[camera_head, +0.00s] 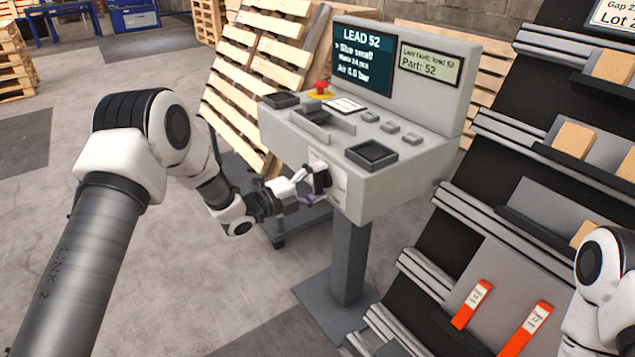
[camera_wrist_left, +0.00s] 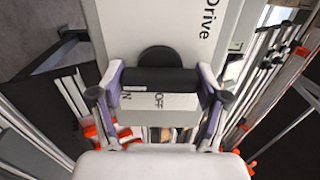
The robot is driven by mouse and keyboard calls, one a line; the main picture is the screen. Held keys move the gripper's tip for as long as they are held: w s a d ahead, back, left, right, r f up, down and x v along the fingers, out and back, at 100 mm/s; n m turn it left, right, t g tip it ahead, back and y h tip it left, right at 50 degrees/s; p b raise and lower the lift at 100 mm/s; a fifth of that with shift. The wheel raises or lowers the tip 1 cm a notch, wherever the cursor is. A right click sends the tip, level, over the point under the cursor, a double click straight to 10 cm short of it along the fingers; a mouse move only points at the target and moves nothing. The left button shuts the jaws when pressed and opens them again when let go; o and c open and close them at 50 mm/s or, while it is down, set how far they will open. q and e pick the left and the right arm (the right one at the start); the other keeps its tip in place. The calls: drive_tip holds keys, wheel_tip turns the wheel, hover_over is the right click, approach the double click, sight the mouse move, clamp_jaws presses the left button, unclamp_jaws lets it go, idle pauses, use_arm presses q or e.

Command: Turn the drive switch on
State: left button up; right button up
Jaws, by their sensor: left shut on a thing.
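The drive switch (camera_head: 321,180) is a black handle on the front face of the grey control console (camera_head: 400,180). In the left wrist view the switch (camera_wrist_left: 160,80) is a dark bar in front of a round black disc, below the word "Drive". An OFF label and a partly hidden ON label show beneath it. My left gripper (camera_head: 309,182) is at the console front, its fingers on both sides of the bar and shut on it. The handle's exact setting is hard to tell. My right arm shows at the right edge, but its gripper is out of view.
The console has a screen (camera_head: 363,62), a red emergency button (camera_head: 320,89), small trays and keys on top. A sloped rack (camera_head: 500,220) with cartons and orange-tagged pieces stands close on the right. Wooden pallets (camera_head: 245,90) lean behind. The floor at left is open.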

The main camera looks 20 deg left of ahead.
use_arm(q)
drive_tip(key=o, duration=1.2)
drive_tip(key=shift+c, duration=0.2)
drive_tip(key=v, duration=1.2)
